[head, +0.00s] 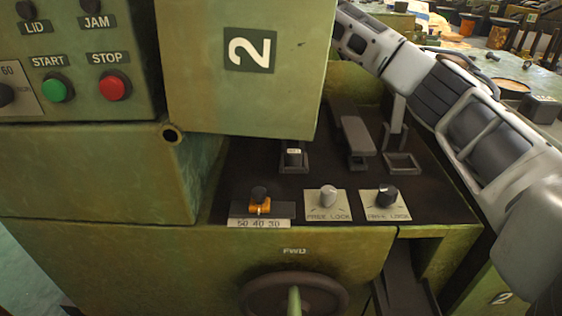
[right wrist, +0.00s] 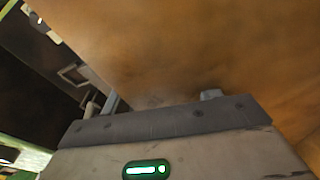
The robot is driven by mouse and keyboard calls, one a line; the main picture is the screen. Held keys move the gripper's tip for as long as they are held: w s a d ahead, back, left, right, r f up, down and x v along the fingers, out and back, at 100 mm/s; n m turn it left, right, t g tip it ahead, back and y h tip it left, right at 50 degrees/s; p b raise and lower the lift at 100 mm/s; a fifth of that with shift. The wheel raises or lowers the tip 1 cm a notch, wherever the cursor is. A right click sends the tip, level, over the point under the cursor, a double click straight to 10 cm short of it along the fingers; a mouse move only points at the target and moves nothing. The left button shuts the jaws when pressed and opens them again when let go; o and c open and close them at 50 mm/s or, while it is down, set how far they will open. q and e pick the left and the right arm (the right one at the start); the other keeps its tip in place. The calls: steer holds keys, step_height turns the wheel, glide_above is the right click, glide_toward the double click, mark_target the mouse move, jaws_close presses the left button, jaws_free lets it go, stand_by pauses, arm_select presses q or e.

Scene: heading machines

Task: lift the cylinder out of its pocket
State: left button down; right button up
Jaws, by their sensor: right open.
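A small dark upright piece with a white label (head: 293,157) stands in a dark square holder on the black panel, just below the panel marked 2. It may be the cylinder, but I cannot be sure, and no other clear cylinder in a pocket shows. My right arm comes in from the right and runs up to the top middle, where its end goes out of sight behind the panel marked 2. In the right wrist view my right gripper (right wrist: 160,99) is open, with nothing seen between its fingers, close to a brown surface. My left gripper is not in view.
The green panel marked 2 (head: 205,95) overhangs the black deck. Knobs (head: 328,196) line the deck's front. A handwheel (head: 293,297) is below.

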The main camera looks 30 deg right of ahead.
glide_above(294, 151)
steer(key=a, duration=0.1)
step_height(294, 151, down, 8)
steer(key=shift+s+f+b, duration=0.1)
steer(key=shift+f+b, duration=0.05)
steer(key=shift+b, duration=0.2)
steer(key=f, duration=0.5)
steer(key=shift+d+f, duration=0.1)
steer(key=shift+d, duration=0.3)
jaws_close()
